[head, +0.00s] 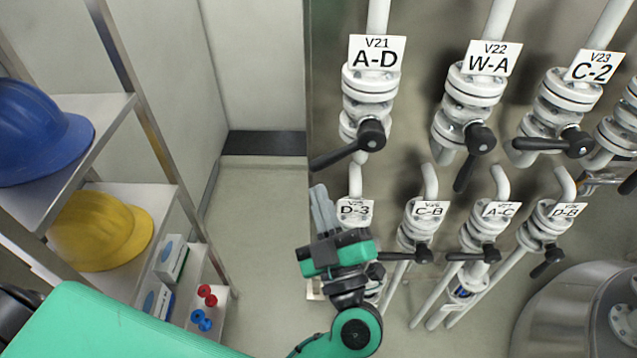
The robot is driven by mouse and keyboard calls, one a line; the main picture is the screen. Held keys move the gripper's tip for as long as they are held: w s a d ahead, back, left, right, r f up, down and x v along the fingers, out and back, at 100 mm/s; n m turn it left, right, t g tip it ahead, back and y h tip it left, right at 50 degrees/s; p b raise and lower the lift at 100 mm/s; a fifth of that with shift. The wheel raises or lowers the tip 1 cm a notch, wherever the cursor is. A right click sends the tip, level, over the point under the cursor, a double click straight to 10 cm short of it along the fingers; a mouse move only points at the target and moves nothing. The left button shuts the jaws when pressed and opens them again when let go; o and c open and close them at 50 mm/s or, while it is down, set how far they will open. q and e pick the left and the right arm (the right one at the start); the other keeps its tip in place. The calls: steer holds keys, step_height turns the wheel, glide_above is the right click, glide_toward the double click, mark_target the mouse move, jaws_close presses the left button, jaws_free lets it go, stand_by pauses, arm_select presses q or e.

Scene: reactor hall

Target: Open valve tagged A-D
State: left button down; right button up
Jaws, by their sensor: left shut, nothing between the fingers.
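The valve tagged A-D (369,96) is a white flanged valve on a vertical pipe, at the top centre of the head view. Its white tag (376,52) also reads V21. Its black lever handle (343,152) points left and slightly down from the hub. My left gripper (320,190) is below the handle's free end, with its grey fingers pointing up. The fingers are shut with nothing between them, and a gap shows between them and the handle. My right gripper is out of view.
Valve W-A (469,105) with its lever down and valve C-2 (556,105) with its lever left stand to the right. A lower row includes D-3 (355,212), close beside my gripper. A shelf (120,105) with a blue helmet (40,130) and yellow helmet (100,230) stands left.

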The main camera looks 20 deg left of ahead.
mark_target(321, 167)
arm_select(q)
steer(key=w+a, duration=0.1)
steer(key=w, duration=0.1)
steer(key=w+a+b, duration=0.1)
steer(key=w, duration=0.1)
steer(key=w+a+r, duration=0.1)
steer(key=w, duration=0.2)
steer(key=shift+a+r+b, duration=0.1)
steer(key=shift+a+b, duration=0.1)
steer(key=shift+b, duration=0.2)
steer(key=shift+w+d+f+b, duration=0.35)
steer(key=shift+d+f+b, duration=0.2)
steer(key=shift+b, duration=0.4)
steer(key=shift+a, duration=0.1)
